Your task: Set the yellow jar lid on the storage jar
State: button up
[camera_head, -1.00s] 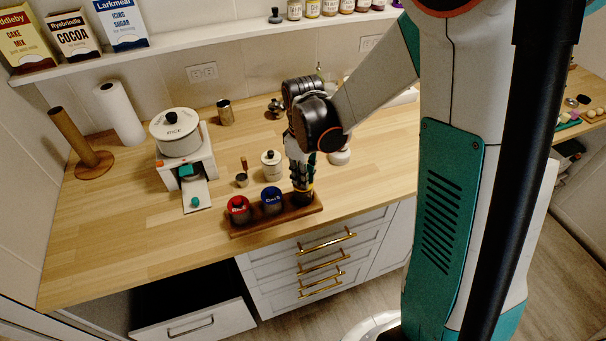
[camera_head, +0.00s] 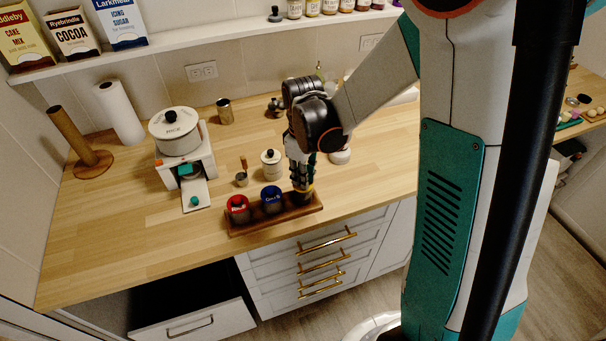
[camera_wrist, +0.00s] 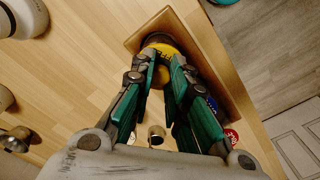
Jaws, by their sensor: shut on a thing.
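The yellow jar lid (camera_wrist: 166,50) shows between my fingertips at the top of the wrist view, with part of some lettering on it. My gripper (camera_wrist: 164,66) points down and is shut on it. In the head view my gripper (camera_head: 303,186) is at the right end of a wooden tray (camera_head: 285,222), low over it. A dark round shape shows at the yellow lid; my fingers hide much of this spot. I cannot tell whether the lid is seated on a storage jar there. A red container (camera_head: 238,208) and a blue container (camera_head: 271,200) stand in the tray to the left.
A cream jar with a black knob (camera_head: 271,164) and a small metal cup (camera_head: 241,179) stand behind the tray. A white appliance (camera_head: 186,165) with a pot is farther left. The counter's front left is clear. A drawer below is open.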

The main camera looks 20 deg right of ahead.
jog(key=shift+f, duration=0.15)
jog(key=o, duration=1.4)
jog(key=shift+r+p, duration=2.25)
jog(key=shift+r, duration=1.3)
